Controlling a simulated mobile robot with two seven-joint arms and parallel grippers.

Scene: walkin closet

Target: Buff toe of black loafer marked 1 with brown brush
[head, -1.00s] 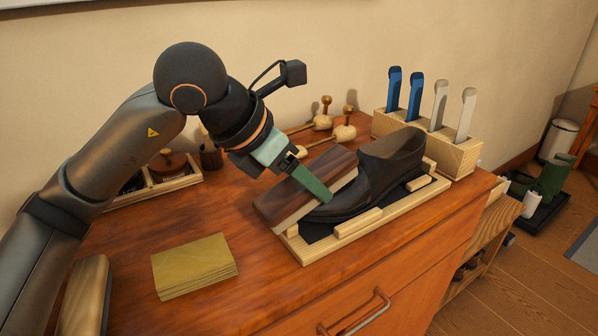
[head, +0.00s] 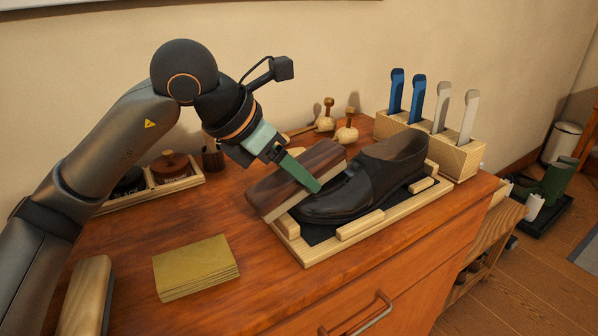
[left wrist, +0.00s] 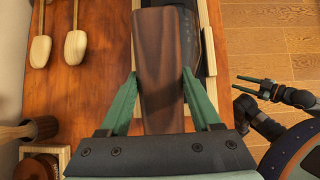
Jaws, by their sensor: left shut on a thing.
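The black loafer (head: 385,172) sits in a pale wooden cradle (head: 325,252), its toe toward the lower left. No number shows on it. My left gripper (head: 303,178) is shut on the brown brush (head: 325,157), which is tilted at the toe's left side. I cannot tell whether its pale lower side touches the leather. In the left wrist view the brush (left wrist: 162,70) lies between the green fingers of my left gripper (left wrist: 160,88) and hides most of the shoe. My right gripper (left wrist: 255,87) shows there at the right, empty, fingers apart, away from the dresser.
A folded yellow cloth (head: 195,266) and another wood-backed brush (head: 85,296) lie at the front left. A tray of polish (head: 175,190) stands behind. Wooden daubers (head: 346,132) lie at the back. A block with blue and pale handles (head: 450,148) stands behind the shoe's heel.

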